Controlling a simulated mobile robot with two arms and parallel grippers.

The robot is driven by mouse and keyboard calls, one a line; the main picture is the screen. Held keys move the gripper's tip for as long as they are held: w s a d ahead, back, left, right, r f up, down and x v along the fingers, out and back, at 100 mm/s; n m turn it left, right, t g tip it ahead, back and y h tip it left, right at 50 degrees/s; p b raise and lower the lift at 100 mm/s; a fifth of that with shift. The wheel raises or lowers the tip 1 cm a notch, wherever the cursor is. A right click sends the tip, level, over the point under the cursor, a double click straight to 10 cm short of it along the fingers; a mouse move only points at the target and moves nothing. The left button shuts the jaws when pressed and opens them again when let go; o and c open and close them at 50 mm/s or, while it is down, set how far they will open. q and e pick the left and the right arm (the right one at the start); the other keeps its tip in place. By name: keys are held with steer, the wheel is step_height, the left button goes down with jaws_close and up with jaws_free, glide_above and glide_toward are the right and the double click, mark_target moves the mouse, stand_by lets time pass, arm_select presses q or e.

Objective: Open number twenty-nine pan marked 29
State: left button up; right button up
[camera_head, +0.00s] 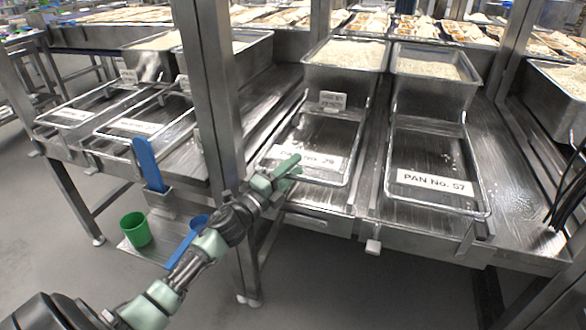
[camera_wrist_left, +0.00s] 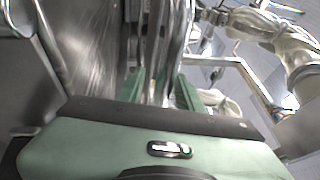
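The label plate reading "PAN No. 29" (camera_head: 312,158) sits in a wire frame (camera_head: 352,150) on the steel counter. Behind the frame stands a steel pan (camera_head: 338,85) with pale rice in it, its top uncovered. My left gripper (camera_head: 276,178) is at the front left corner of that frame, over the label's left end. Its green fingers (camera_wrist_left: 160,92) stand apart in the left wrist view, with metal behind the gap. Whether they touch the frame is hidden. My right gripper is not in view.
Pan No. 57 (camera_head: 434,92) and its wire frame (camera_head: 388,150) stand to the right. A steel post (camera_head: 212,90) rises left of frame 29. A blue scoop (camera_head: 149,165) and green cup (camera_head: 135,229) are at lower left.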

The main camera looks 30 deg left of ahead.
arm_select(q)
jaws_close()
